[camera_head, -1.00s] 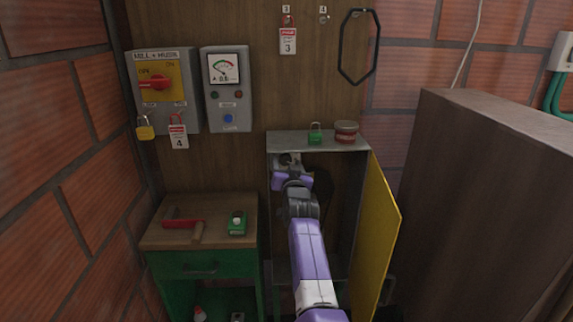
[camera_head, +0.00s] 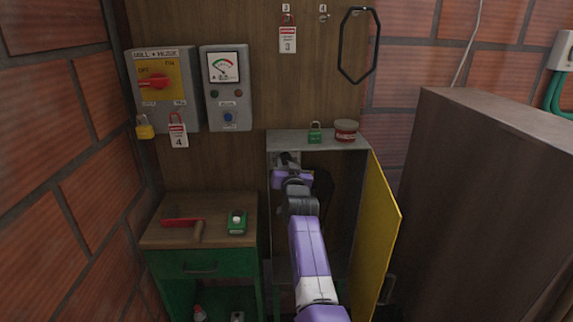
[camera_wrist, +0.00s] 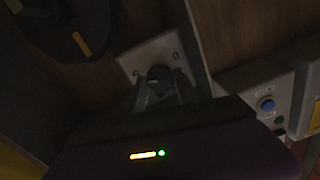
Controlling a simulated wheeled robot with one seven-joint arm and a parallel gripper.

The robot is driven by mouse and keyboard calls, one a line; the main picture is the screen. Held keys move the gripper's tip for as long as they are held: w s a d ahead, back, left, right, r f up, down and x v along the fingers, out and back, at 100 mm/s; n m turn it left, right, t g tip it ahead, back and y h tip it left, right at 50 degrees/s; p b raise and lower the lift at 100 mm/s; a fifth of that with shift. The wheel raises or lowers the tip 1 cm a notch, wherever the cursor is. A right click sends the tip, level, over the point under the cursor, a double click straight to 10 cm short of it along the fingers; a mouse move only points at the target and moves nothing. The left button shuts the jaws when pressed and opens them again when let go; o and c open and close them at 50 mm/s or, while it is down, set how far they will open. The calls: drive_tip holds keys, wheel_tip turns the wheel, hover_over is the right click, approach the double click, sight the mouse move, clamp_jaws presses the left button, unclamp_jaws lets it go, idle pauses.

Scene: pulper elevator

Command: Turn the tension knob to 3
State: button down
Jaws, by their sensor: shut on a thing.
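The tension knob (camera_wrist: 158,76) is a dark round knob on a light grey plate (camera_wrist: 146,57) with small dark marks, seen in the wrist view. My gripper (camera_wrist: 164,88) is shut on the knob, with a finger on either side of it. The number the knob points to is too dark and small to read. In the head view my gripper (camera_head: 289,162) reaches into the upper part of the open grey cabinet (camera_head: 284,139), and my arm hides the knob there.
The cabinet's yellow door (camera_head: 376,235) stands open on the right. A green padlock (camera_head: 315,134) and a round tin (camera_head: 346,131) sit on the cabinet top. A dark wheel (camera_wrist: 70,25) is near the gripper. A bench (camera_head: 200,210) stands to the left.

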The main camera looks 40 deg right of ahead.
drive_tip(key=n+b, duration=0.1)
drive_tip(key=n, duration=0.3)
drive_tip(key=shift+f+g+b, duration=0.1)
drive_tip(key=shift+g+b, duration=0.2)
drive_tip(key=shift+b, duration=0.1)
drive_tip(key=n, duration=0.4)
drive_tip(key=shift+n, duration=0.4)
drive_tip(key=n, duration=0.4)
drive_tip(key=shift+g, duration=0.3)
drive_tip(key=shift+a+n+h+p, duration=0.1)
drive_tip(key=shift+n+h+p, duration=0.3)
drive_tip(key=shift+n, duration=1.5)
drive_tip(key=c, duration=0.9)
unclamp_jaws()
drive_tip(key=shift+s, duration=0.1)
